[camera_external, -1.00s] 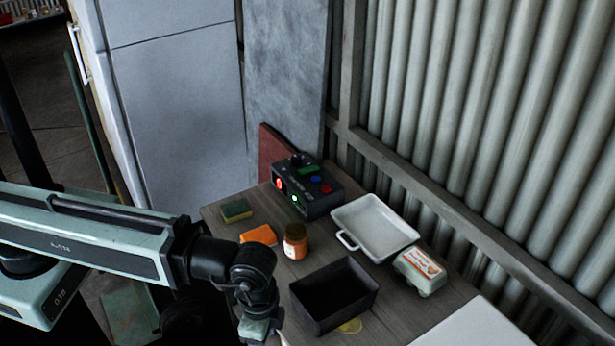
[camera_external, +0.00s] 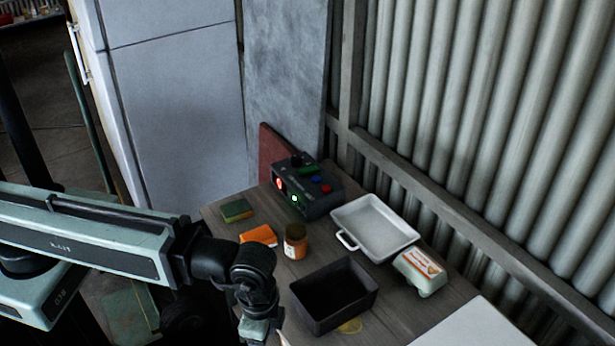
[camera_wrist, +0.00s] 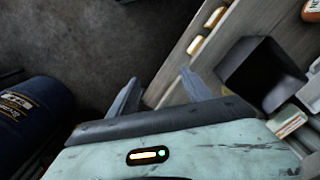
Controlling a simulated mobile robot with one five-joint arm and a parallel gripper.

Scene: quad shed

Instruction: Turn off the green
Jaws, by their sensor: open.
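A dark control box (camera_external: 307,190) stands at the back of the table. A green switch or button (camera_external: 308,170) is on its top, near a black knob (camera_external: 299,158), blue buttons and a red button (camera_external: 326,189). On its front, a green light (camera_external: 295,198) and a red light (camera_external: 279,183) glow. My gripper (camera_external: 268,340) is low at the table's front left edge, well apart from the box, its tips mostly cut off by the picture's bottom edge. In the wrist view my gripper (camera_wrist: 160,95) has its two fingers spread with nothing between them. The control box is not visible there.
On the table are a green sponge (camera_external: 236,211), an orange block (camera_external: 259,236), a jar (camera_external: 295,242), a black bin (camera_external: 334,294), a white tray (camera_external: 375,226) and a carton (camera_external: 420,271). The jar and orange block lie between my gripper and the box. A corrugated wall borders the right.

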